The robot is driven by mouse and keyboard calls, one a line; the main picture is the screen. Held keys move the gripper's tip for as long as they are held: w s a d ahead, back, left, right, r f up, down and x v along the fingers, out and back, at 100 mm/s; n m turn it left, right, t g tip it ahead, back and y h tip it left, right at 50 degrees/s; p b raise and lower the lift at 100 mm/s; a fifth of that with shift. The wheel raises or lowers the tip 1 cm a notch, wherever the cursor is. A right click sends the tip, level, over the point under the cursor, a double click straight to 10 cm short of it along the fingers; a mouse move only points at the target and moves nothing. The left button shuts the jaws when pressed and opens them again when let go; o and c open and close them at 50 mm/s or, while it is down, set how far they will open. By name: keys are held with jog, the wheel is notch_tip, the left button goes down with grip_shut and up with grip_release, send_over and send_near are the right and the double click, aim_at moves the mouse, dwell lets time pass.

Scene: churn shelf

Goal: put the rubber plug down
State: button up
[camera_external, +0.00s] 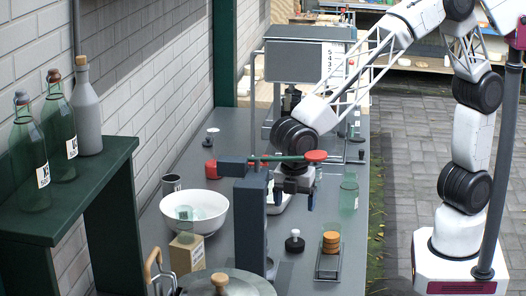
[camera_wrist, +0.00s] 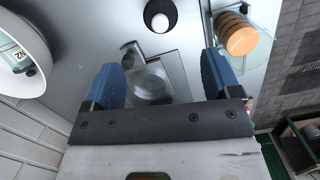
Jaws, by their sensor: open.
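A small black round piece with a white top, which looks like the rubber plug (camera_external: 295,241), stands on the grey counter (camera_external: 195,160). It also shows at the top of the wrist view (camera_wrist: 160,15), beyond my fingertips and apart from them. My gripper (camera_external: 293,196) is above the counter, behind the plug in the external view. In the wrist view my gripper (camera_wrist: 162,78) has its two blue fingers wide apart with nothing held. A grey plate with a clear round part (camera_wrist: 152,82) lies below, between the fingers.
A white bowl (camera_external: 207,219) stands left, with a glass on a small box before it. Orange discs (camera_external: 331,243) are stacked on a tray at right. A dark post (camera_external: 251,225) with red-ended arms rises close by. Green bottles (camera_external: 29,165) stand on a shelf.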

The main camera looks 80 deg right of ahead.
jog(key=s+d+r+m, duration=0.2)
jog(key=d+r+m, duration=0.1)
jog(key=d, duration=0.5)
jog(key=s+d+r+m+t+y, duration=0.1)
jog(key=s+d+r+m, duration=0.15)
jog(key=d, duration=0.55)
jog(key=s+d+r+m, duration=0.3)
jog(key=d+r, duration=0.1)
jog(key=d, duration=0.4)
jog(key=s+d+m+t, duration=0.1)
jog(key=s+d+m, duration=0.6)
jog(key=s+d, duration=0.8)
jog(key=shift+s+r+m+t, duration=0.35)
jog(key=shift+s+t, duration=0.05)
jog(key=shift+s, duration=0.2)
